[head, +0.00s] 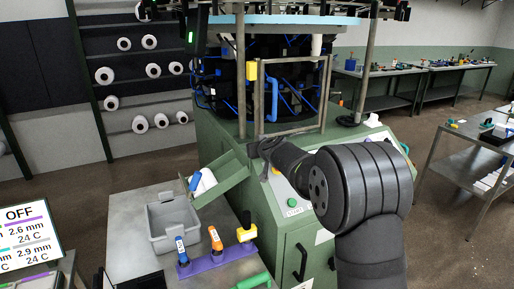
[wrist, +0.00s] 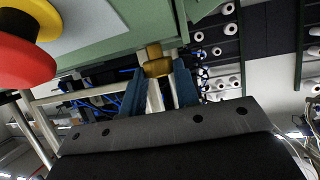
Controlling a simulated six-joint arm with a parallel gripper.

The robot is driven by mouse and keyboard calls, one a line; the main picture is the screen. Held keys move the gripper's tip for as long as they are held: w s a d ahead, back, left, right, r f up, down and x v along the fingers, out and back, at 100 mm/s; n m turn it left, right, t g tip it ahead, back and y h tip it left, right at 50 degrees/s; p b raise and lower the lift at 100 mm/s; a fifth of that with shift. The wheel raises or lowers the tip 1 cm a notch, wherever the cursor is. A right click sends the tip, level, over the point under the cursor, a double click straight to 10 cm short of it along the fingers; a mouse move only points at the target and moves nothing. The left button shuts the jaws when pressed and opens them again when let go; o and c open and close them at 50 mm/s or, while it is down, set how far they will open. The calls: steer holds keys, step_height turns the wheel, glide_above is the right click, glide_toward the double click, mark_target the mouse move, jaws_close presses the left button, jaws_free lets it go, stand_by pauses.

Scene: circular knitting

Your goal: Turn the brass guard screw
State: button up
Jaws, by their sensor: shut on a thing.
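The brass guard screw (wrist: 157,62) shows in the wrist view, below the green machine panel and between the blue fingers of my gripper (wrist: 158,85). My gripper is shut on it, with one finger on each side. In the head view my gripper (head: 264,148) is at the lower left corner of the guard frame (head: 300,129), on the front of the green knitting machine (head: 228,127). The screw is hidden there behind my gripper and wrist.
A red and yellow knob (wrist: 25,45) is close by in the wrist view. A green sloped tray (head: 222,181) juts from the machine. Below it are a grey bin (head: 172,222) and a purple tool rack (head: 205,264) with several tools. A screen (head: 27,238) reads OFF.

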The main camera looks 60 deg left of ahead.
steer(key=o, duration=1)
steer(key=shift+c, duration=0.2)
steer(key=v, duration=1.7)
steer(key=shift+d, duration=0.2)
